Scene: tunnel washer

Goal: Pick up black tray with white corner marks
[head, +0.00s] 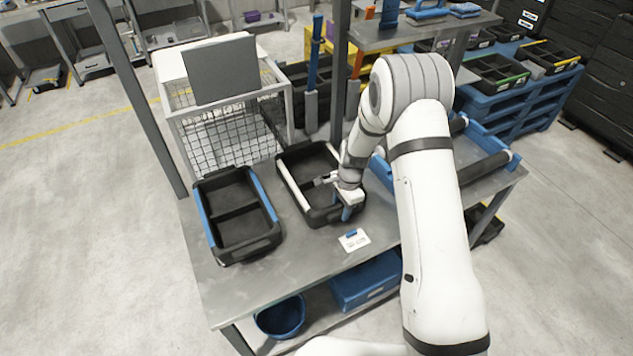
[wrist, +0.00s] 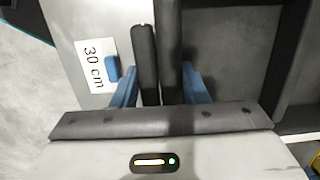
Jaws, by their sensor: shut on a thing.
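The black tray with white marks (head: 293,191) stands on the grey metal table, right of another black tray. A white strip shows along its left side; my arm hides part of its right side. My gripper (head: 345,211) is at the tray's near right end, with its blue fingers closed on the end wall. In the wrist view my gripper (wrist: 158,85) has one finger on each side of the dark wall of the tray (wrist: 235,60). The tray looks level, and I cannot tell whether it is clear of the table.
A black tray with blue side strips (head: 212,231) stands close on the left. A white card (head: 354,240) lies in front; it reads 30 cm in the wrist view (wrist: 91,67). A blue roller frame (head: 490,160) is at the right, a wire cage (head: 222,135) behind. The table's (head: 310,255) front is mostly clear.

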